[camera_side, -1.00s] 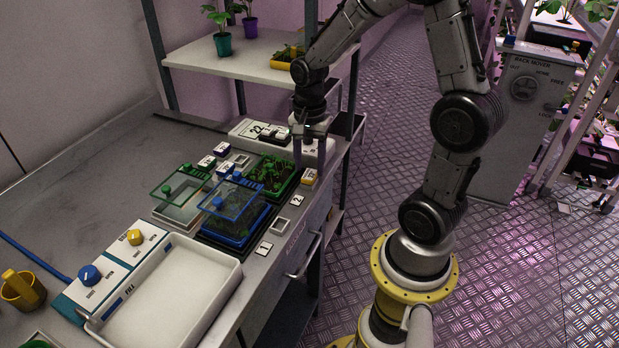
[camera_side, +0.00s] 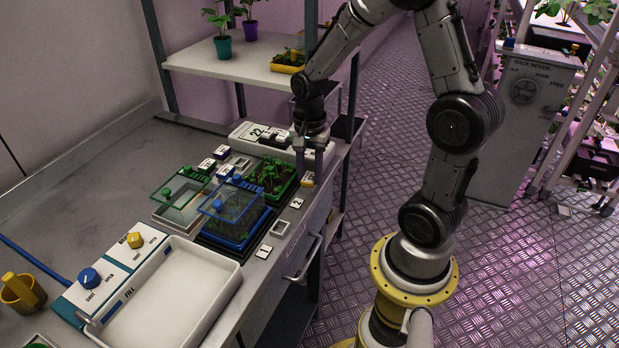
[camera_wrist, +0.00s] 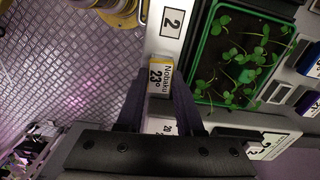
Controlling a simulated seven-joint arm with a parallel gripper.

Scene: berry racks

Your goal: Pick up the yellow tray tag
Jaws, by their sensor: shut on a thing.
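The yellow tray tag (camera_side: 307,180) stands at the bench's right edge beside the green seedling tray in the side view. In the wrist view the tag (camera_wrist: 160,77) shows a white face with the print "Nobuku 23" and a yellow edge. My gripper (camera_side: 307,172) points down over it, and its two fingers (camera_wrist: 161,85) lie one on each side of the tag. The gripper is shut on the tag. The tag appears to be at bench level; I cannot tell whether it still touches the surface.
The green seedling tray (camera_wrist: 196,72) stands close beside the tag. A white plate marked "2" (camera_wrist: 173,20) lies near it. Blue (camera_side: 230,204) and green-lidded (camera_side: 178,203) trays stand to the left. A white basin (camera_side: 133,318) is at the front. Shelf posts rise behind.

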